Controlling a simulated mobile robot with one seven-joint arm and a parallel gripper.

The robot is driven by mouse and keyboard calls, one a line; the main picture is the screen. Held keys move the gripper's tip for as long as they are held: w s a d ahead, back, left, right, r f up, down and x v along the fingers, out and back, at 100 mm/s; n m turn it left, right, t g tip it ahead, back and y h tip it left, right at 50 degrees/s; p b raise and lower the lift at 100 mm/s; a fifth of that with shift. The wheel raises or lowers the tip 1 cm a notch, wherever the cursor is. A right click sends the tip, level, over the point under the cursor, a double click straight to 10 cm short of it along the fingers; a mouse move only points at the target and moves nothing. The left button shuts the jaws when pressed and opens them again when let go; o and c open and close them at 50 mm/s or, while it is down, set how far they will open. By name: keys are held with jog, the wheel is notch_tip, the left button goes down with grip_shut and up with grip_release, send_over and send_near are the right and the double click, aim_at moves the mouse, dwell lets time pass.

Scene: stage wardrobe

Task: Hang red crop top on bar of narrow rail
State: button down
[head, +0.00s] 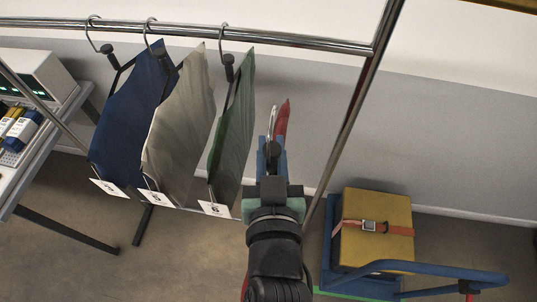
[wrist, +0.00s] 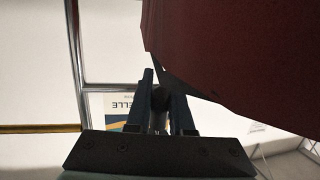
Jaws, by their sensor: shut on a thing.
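The red crop top (head: 283,115) hangs on a hanger whose hook (head: 273,118) points up. In the head view my arm hides most of it; in the wrist view its dark red cloth (wrist: 240,60) fills the upper right. My gripper (head: 270,160) is shut on the black hanger neck (wrist: 160,98), between its two fingers in the wrist view. The chrome bar (head: 310,42) of the narrow rail runs across the top of the head view. The hook appears below the bar in that picture and apart from it.
Blue (head: 130,115), cream (head: 180,120) and green (head: 233,125) garments hang on the bar left of my gripper, with white tags. The bar's right part is bare up to the rail's upright (head: 352,115). A trolley (head: 430,268) bears a strapped yellow box (head: 390,245). A table (head: 45,150) stands left.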

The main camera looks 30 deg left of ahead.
jog(key=shift+w+a+p, duration=0.15)
jog(key=shift+w+a, duration=0.1)
jog(key=shift+w, duration=0.65)
jog(key=shift+w+a+p, duration=0.1)
jog(key=shift+w+a, duration=0.2)
jog(key=shift+w, duration=0.55)
jog(key=shift+w+a+p, duration=0.15)
jog(key=shift+w+a, duration=0.1)
jog(key=shift+w, duration=0.65)
jog(key=shift+w+a, duration=0.35)
jog(key=shift+w, duration=1)
jog(key=shift+w+a, duration=0.4)
jog(key=shift+w, duration=0.9)
jog(key=shift+w+a, duration=0.35)
jog(key=shift+w, duration=1)
